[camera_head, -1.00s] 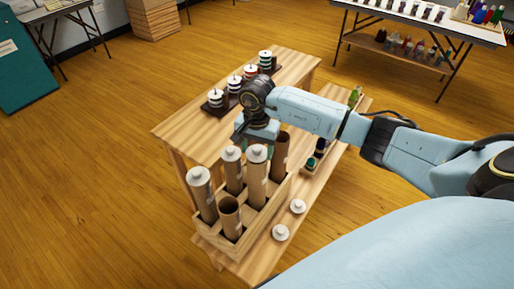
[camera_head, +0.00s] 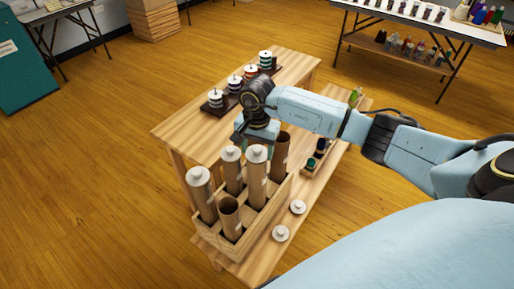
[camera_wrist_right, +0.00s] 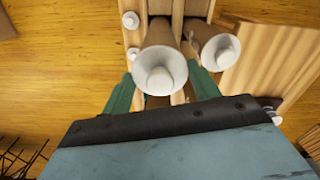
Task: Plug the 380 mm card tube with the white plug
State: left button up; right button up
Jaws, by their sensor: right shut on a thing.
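My right gripper (camera_head: 257,143) comes down just behind a tall card tube (camera_head: 257,177) that carries a white plug (camera_head: 257,152). In the right wrist view the same white plug (camera_wrist_right: 160,76) sits in the tube's mouth, between my green fingers (camera_wrist_right: 162,80). My right gripper is shut, apparently on this plug; the contact is partly hidden. Two more capped tubes stand upright beside it, one at the left (camera_head: 200,195) and one in the middle (camera_head: 232,172). A short open tube (camera_head: 230,217) and a tall open tube (camera_head: 281,155) share the crate. My left gripper is out of view.
The wooden crate (camera_head: 239,252) stands on a low table with two loose white plugs (camera_head: 280,233) (camera_head: 297,207) at its right. Spools (camera_head: 216,99) stand on the higher table behind. The capped tubes crowd my gripper closely. Bare tabletop (camera_head: 183,128) lies left of the gripper.

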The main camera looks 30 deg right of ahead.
aim_at(257, 148)
jog(key=shift+f+b, duration=0.5)
jog(key=shift+f, duration=0.05)
jog(key=o, duration=0.7)
jog(key=shift+c, duration=0.2)
jog(key=shift+r+p, duration=3.4)
jog(key=shift+r, duration=2.15)
